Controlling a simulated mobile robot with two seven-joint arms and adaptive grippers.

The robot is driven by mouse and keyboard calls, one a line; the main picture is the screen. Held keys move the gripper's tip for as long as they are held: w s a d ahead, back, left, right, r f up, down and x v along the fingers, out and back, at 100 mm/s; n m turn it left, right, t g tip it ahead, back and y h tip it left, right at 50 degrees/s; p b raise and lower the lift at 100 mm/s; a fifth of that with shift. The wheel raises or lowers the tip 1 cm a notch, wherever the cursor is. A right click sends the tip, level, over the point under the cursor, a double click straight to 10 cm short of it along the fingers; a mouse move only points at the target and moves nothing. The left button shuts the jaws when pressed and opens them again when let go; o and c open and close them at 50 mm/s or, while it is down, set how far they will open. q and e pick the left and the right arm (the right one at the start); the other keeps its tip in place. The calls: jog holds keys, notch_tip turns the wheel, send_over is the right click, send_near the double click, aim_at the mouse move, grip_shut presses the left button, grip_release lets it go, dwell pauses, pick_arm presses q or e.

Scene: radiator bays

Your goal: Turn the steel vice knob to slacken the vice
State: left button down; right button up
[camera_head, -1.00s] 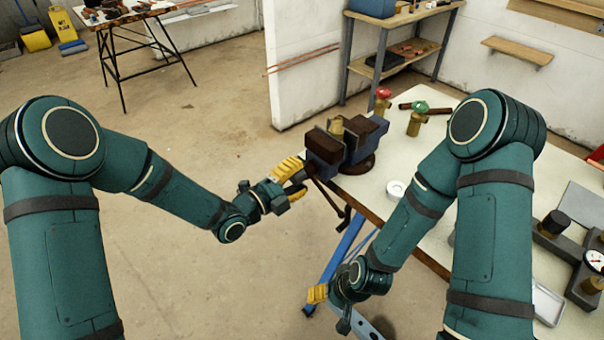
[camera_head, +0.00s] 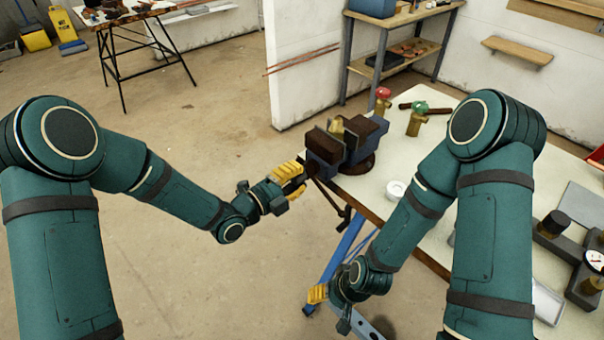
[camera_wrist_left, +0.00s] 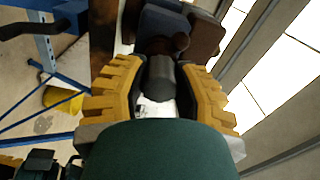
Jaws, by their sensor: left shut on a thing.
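The vice (camera_head: 325,147), blue-grey and brown, sits at the near left corner of the workbench with a brass-coloured piece (camera_head: 337,126) at its jaws. My left gripper (camera_head: 299,178) is at the vice's front end. In the left wrist view, its yellow ribbed fingers are on either side of a dark grey cylindrical knob (camera_wrist_left: 161,78), and they are shut on it. In the head view the fingers mostly hide the knob. My right gripper (camera_head: 326,306) hangs low, in front of the bench edge and apart from the vice; its opening is unclear.
The pale workbench (camera_head: 385,176) holds a red-topped valve (camera_head: 383,99), a green-topped valve (camera_head: 416,118) and a white ring (camera_head: 396,189). A dark bar (camera_head: 346,216) hangs below the vice near the blue bench leg (camera_head: 345,248). The floor to the left is open.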

pick_arm(q)
jog(key=n, duration=0.6)
jog(key=shift+n, duration=0.3)
jog(key=n, duration=0.5)
jog(key=shift+n+p, duration=0.3)
jog(key=shift+p, duration=0.05)
jog(key=n+p, duration=0.1)
jog(key=n, duration=0.4)
jog(key=shift+r+n, duration=0.1)
jog(key=shift+n, duration=0.2)
jog(key=n+p, duration=0.1)
jog(key=n, duration=0.4)
jog(key=shift+n, duration=0.4)
jog(key=c, duration=0.8)
grip_release()
jog(key=shift+d, duration=0.1)
